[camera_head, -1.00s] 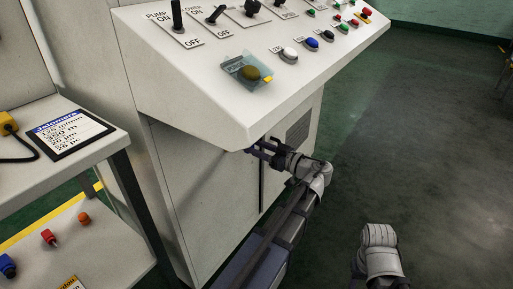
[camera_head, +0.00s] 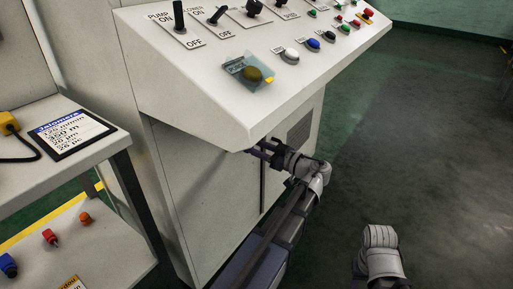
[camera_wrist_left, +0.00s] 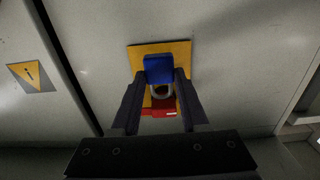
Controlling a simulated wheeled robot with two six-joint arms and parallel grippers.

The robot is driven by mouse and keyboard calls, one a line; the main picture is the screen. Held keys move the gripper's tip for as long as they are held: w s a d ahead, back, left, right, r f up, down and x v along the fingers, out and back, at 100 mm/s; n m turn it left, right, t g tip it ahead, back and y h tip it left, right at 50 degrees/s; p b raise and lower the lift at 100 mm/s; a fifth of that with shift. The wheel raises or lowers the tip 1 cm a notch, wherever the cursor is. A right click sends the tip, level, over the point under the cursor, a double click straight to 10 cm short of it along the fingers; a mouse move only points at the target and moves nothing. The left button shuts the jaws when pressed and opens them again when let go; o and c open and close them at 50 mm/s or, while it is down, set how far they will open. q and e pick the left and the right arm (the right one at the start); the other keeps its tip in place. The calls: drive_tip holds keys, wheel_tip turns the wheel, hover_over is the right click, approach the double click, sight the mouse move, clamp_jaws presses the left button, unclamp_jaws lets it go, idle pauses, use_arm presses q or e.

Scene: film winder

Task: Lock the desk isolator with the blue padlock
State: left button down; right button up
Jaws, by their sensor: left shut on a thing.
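In the left wrist view my left gripper (camera_wrist_left: 158,95) is shut on the blue padlock (camera_wrist_left: 158,68), with the padlock's body between the fingertips. Its grey shackle (camera_wrist_left: 162,93) shows in front of the isolator's red part (camera_wrist_left: 164,105) and yellow plate (camera_wrist_left: 182,58). I cannot tell whether the shackle passes through the isolator. In the head view my left gripper (camera_head: 262,152) reaches under the desk's front edge. The fingertips, the padlock and the isolator are hidden there. My right gripper is out of view; only part of that arm shows at lower right.
The sloped control desk (camera_head: 300,85) overhangs my left gripper. A yellow warning sign (camera_wrist_left: 31,74) is on the panel at left in the wrist view. Floor at right is clear.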

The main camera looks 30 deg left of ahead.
use_arm(q)
drive_tip(key=shift+a, duration=1.1)
drive_tip(key=shift+w+a+f, duration=0.1)
drive_tip(key=shift+a+f, duration=0.05)
drive_tip(key=shift+a, duration=0.05)
idle(0.6)
drive_tip(key=shift+a, duration=0.65)
drive_tip(key=shift+f+b, duration=0.15)
drive_tip(key=shift+b, duration=0.15)
idle(0.3)
drive_tip(key=shift+c, duration=1.7)
unclamp_jaws()
drive_tip(key=shift+d, duration=0.1)
